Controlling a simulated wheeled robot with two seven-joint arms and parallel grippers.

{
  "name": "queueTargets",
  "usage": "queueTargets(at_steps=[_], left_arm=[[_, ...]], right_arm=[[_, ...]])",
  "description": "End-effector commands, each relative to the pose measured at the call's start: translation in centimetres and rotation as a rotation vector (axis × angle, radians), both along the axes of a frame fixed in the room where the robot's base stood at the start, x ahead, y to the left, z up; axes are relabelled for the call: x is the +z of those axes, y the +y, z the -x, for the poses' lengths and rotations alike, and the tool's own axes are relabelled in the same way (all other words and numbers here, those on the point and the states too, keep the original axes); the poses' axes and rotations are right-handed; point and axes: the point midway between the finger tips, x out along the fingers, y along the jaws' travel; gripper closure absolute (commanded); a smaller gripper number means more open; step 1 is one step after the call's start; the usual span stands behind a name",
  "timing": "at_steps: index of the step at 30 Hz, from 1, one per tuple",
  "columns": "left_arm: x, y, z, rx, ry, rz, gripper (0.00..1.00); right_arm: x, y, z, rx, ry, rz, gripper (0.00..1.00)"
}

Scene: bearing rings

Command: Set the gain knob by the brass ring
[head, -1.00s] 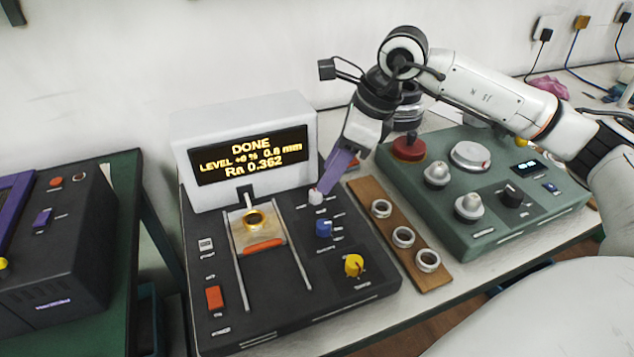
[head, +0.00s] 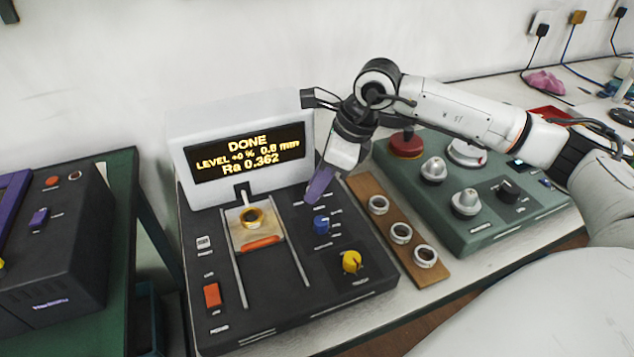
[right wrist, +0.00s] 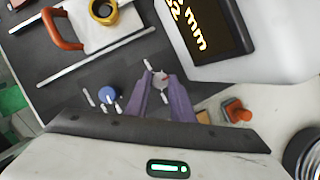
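The brass ring (head: 252,217) lies on the light plate of the dark tester (head: 270,309); it also shows in the right wrist view (right wrist: 103,12). The tester's screen (head: 248,156) reads DONE, LEVEL +0 %, 0.8 mm, Ra 0.362. My right gripper (head: 314,197) points down at the tester's upper right. In the right wrist view its purple fingers (right wrist: 164,88) stand apart around a small grey knob (right wrist: 161,77) with a red mark. I cannot tell whether they touch it. In the head view the fingers hide this knob. Knob labels are too small to read. My left gripper is out of view.
A blue knob (head: 321,224) and a yellow knob (head: 351,262) sit nearer on the tester. A wooden strip (head: 388,228) with three steel rings lies to its right, then a green device (head: 440,215) with a red button. A dark purple-trimmed machine (head: 60,250) stands left.

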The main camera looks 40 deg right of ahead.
Motion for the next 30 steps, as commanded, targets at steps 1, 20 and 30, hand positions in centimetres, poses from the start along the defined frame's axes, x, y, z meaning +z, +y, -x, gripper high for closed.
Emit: queueTargets(at_steps=[1,20,30], left_arm=[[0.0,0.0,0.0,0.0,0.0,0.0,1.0],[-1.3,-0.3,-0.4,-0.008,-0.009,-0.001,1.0],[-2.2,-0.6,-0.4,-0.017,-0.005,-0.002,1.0]], right_arm=[[0.0,0.0,0.0,-0.002,-0.001,0.001,1.0],[-0.2,0.3,0.1,-0.317,-0.004,0.002,1.0],[-0.1,0.5,0.1,-0.6,-0.004,0.001,1.0]])
